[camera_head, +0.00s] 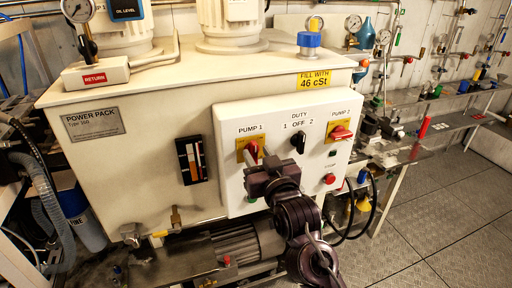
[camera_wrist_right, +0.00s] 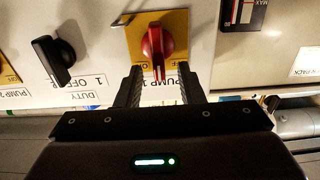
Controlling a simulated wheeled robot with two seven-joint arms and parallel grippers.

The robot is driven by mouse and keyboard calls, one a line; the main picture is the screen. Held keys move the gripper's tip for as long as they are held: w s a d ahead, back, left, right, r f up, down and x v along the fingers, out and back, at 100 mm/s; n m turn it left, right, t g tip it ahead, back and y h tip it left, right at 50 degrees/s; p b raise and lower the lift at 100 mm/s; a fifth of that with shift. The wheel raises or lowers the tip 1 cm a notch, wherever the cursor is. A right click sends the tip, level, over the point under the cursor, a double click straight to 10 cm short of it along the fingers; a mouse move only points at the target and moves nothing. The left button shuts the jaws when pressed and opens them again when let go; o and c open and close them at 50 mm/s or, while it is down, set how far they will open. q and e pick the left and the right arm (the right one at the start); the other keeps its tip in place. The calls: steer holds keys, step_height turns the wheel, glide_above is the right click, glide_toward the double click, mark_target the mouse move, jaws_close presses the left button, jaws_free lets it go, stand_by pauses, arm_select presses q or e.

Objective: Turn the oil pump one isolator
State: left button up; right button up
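The pump one isolator is a red rotary handle (camera_head: 253,149) on a yellow plate (camera_head: 240,144) under the "PUMP 1" label on the white control panel. My right gripper (camera_head: 256,162) is in front of it and hides its lower part in the head view. In the right wrist view, which is upside down, the red handle (camera_wrist_right: 157,48) stands upright in the picture. The two black fingers of the gripper (camera_wrist_right: 158,82) are apart, one on each side of the handle's near end, with visible gaps. My left gripper is not in view.
A black duty selector (camera_head: 298,141) sits right of the isolator, and the red pump two handle (camera_head: 341,133) lies roughly sideways beyond it. A red button (camera_head: 329,179) is below. A level gauge (camera_head: 191,160) is left of the panel. A bench (camera_head: 450,120) stands at right.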

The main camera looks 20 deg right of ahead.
steer(key=shift+w, duration=1.05)
steer(key=shift+c, duration=0.3)
jaws_close()
